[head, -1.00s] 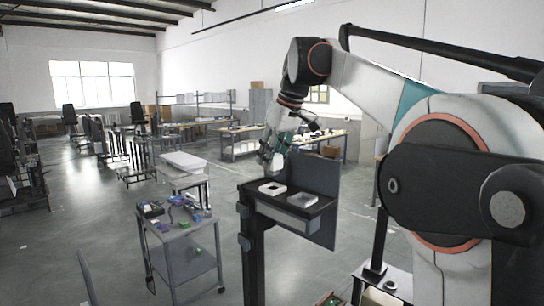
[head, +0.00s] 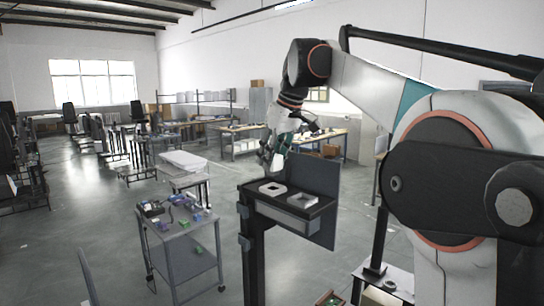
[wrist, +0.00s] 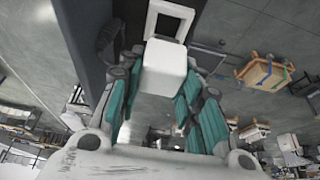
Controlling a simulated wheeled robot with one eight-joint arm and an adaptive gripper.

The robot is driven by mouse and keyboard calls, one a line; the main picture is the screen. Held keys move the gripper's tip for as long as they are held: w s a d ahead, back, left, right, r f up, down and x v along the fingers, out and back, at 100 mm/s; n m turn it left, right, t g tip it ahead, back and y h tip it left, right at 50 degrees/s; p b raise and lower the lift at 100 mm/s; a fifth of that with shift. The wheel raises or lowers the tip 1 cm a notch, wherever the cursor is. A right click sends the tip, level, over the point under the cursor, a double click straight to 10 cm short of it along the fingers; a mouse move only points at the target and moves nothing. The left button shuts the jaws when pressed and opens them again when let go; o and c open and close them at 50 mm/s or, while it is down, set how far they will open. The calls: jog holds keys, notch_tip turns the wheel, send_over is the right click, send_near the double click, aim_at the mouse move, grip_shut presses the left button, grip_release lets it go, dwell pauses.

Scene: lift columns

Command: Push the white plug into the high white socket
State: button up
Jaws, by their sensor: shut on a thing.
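The white plug (wrist: 165,68) is a rounded block between the fingers of my gripper (wrist: 164,82) in the wrist view. My gripper (head: 271,160) is shut on it, above the left part of a black-topped stand in the head view. The plug appears outside the socket; the exact gap and alignment cannot be told.
The black stand (head: 253,240) has an upright dark panel (head: 322,185) behind its top. A grey cart (head: 180,238) with small coloured items stands to the left. A low table (head: 398,283) stands in front at right. Open floor lies left of the cart.

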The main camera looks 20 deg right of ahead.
aim_at(272, 172)
jog(key=shift+f+b, duration=1.25)
jog(key=shift+f, duration=1.1)
dwell(1.1)
jog(key=o, duration=1.6)
jog(key=shift+o, duration=0.2)
jog(key=shift+r, duration=0.1)
jog(key=shift+r+p, duration=2.85)
jog(key=shift+r, duration=0.65)
jog(key=shift+f, duration=0.1)
